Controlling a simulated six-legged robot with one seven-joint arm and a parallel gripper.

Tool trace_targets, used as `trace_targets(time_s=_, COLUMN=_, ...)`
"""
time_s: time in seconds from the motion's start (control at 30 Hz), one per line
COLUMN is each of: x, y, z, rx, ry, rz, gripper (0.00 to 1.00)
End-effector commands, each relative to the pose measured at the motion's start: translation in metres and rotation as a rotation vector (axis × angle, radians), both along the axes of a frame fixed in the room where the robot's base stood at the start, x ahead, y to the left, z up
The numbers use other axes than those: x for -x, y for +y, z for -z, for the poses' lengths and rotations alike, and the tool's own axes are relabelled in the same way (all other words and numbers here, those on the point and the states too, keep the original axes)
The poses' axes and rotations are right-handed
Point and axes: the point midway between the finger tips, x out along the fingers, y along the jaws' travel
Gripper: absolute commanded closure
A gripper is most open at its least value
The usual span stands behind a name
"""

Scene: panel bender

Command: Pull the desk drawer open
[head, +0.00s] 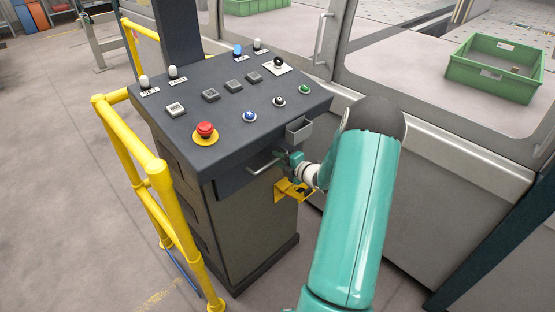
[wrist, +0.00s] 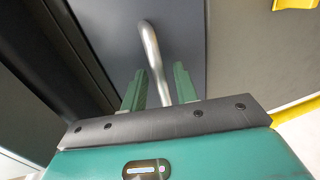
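The desk drawer (head: 232,184) is a dark grey front under the top of the control desk, with a silver bar handle (head: 263,167). In the wrist view the drawer front (wrist: 188,42) fills the middle, and the handle (wrist: 152,48) runs down between the two green fingers. My gripper (wrist: 160,86) is open, with a finger on each side of the handle and gaps visible. In the head view my gripper (head: 283,158) is at the handle's right end, partly hidden by my arm.
The control desk (head: 173,128) carries a red button (head: 205,130) and several switches. A yellow railing (head: 152,165) stands at its left. A yellow bracket (head: 290,191) sits below my gripper. A machine with windows stands right, with a green crate (head: 490,72) inside.

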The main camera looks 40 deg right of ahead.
Motion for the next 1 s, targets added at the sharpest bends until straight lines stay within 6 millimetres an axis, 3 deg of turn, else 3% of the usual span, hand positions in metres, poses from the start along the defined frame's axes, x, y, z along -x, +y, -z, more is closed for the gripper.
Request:
trace_targets(time_s=0.13, x=-0.0105, y=0.0008, z=0.0014, rx=0.0, ry=-0.002, rz=0.0, gripper=0.7)
trace_targets(time_s=0.37, x=-0.0112, y=0.0005, z=0.0015, rx=0.0, ry=-0.001, rz=0.0, gripper=0.7)
trace_targets(time_s=0.53, x=-0.011, y=0.0006, z=0.0016, rx=0.0, ry=-0.001, rz=0.0, gripper=1.0)
trace_targets(time_s=1.0, x=-0.0018, y=0.0003, z=0.0017, rx=0.0, ry=0.0, rz=0.0, gripper=1.0)
